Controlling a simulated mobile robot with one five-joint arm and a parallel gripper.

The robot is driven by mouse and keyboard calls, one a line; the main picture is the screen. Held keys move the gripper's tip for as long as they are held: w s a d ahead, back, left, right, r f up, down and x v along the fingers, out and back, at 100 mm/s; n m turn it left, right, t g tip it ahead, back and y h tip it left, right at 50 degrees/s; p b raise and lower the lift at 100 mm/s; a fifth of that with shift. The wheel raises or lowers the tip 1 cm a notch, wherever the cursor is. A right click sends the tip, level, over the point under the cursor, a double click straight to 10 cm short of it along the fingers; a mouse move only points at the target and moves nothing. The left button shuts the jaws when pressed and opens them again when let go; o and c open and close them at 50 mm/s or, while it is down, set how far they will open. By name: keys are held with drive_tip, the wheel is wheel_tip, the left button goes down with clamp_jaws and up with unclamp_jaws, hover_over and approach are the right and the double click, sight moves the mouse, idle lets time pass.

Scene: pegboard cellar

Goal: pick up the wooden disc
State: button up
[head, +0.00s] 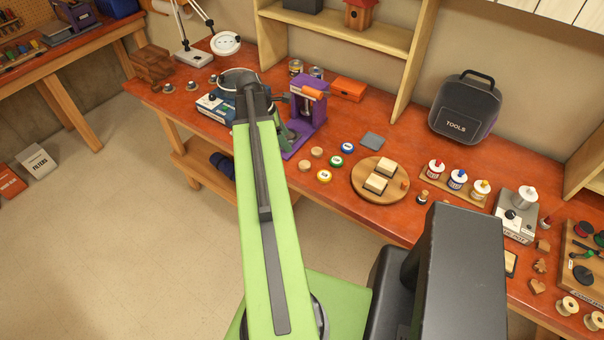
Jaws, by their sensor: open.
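Two small pale wooden discs lie on the red-brown workbench. One wooden disc (317,152) is just right of the purple press, and the other wooden disc (304,165) is a little nearer to me. Both lie flat, apart from each other, with nothing on them. I cannot tell which of the two is meant. My green arm reaches up the picture to the left of the discs, its dark far end over the bench. My gripper's fingers do not show.
Green (335,161), blue (347,148) and yellow (324,176) round pieces lie close right of the discs. The purple press (310,105) stands behind them. A round wooden board (368,165) with pale blocks is farther right. The bench's front edge is close below the discs.

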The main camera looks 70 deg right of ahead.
drive_tip(key=b, duration=0.7)
approach(303, 164)
drive_tip(key=x, duration=0.3)
drive_tip(key=shift+w+f, duration=0.1)
drive_tip(key=shift+w, duration=0.2)
drive_tip(key=shift+s+f, duration=0.15)
drive_tip(key=shift+f, duration=0.1)
drive_tip(key=shift+d, duration=0.1)
drive_tip(key=b+x, duration=0.5)
drive_tip(key=shift+s, duration=0.2)
drive_tip(key=shift+r, duration=0.15)
drive_tip(key=c, duration=1.4)
